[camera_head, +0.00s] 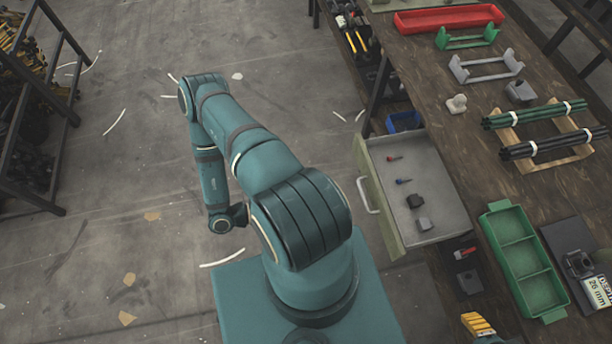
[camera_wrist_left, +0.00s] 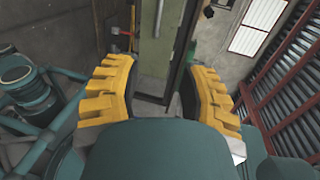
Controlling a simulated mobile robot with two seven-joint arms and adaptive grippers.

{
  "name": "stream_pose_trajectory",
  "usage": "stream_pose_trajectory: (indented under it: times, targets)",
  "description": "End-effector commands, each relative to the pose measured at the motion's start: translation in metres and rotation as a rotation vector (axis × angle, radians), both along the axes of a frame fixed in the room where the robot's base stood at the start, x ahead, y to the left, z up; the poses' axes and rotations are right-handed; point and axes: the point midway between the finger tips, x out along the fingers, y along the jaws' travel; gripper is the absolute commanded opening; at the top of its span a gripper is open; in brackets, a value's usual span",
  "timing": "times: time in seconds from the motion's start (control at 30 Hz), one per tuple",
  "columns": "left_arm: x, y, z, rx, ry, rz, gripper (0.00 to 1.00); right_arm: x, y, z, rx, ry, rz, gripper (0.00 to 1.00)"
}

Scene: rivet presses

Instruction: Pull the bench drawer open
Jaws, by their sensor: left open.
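The bench drawer (camera_head: 440,210) stands pulled out from the bench, its inside showing several small items. Its pale green front (camera_head: 379,205) carries a light bar handle (camera_head: 368,196). My left arm bends over the floor to the left of the drawer; its gripper is hidden behind the arm in the head view. In the left wrist view my left gripper (camera_wrist_left: 162,72) is open, with a pale green panel (camera_wrist_left: 155,65) and a bar on it beyond the fingers. A yellow finger of my right gripper (camera_head: 478,325) shows at the bottom edge; its other finger is not clear.
The wooden bench (camera_head: 455,115) holds a green divided tray (camera_head: 522,257), a red tray (camera_head: 450,17), grey brackets (camera_head: 486,68) and dark green rods (camera_head: 535,114). A blue bin (camera_head: 404,121) sits behind the drawer. The floor left of the drawer is mostly clear; a dark rack (camera_head: 35,110) stands far left.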

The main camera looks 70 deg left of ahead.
Motion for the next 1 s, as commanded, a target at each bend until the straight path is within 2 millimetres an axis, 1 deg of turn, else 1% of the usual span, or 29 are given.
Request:
stream_pose_trajectory:
  times: [0.03, 0.1, 0.3, 0.87, 0.93, 1.0]
  targets:
    - [-0.008, 0.001, 0.001, 0.002, 0.002, 0.003, 0.41, 0.0, 0.0, 0.0, 0.0, 0.0, 0.0, 0.54]
    - [-0.015, 0.001, 0.003, 0.0, 0.001, 0.001, 0.41, 0.0, 0.0, 0.0, 0.0, 0.0, 0.0, 0.54]
    - [-0.024, 0.002, 0.005, -0.001, -0.001, 0.001, 0.41, 0.0, 0.0, 0.0, 0.0, 0.0, 0.0, 0.54]
    - [-0.024, 0.002, 0.005, -0.001, 0.0, 0.0, 0.41, 0.0, 0.0, 0.0, 0.0, 0.0, -0.001, 0.54]
    - [-0.02, 0.0, 0.005, 0.003, -0.001, -0.02, 0.41, 0.001, 0.0, 0.0, 0.0, -0.002, -0.002, 0.54]
    - [-0.009, -0.004, 0.006, 0.017, -0.003, -0.085, 0.41, 0.001, 0.0, 0.0, 0.0, -0.002, -0.002, 0.54]
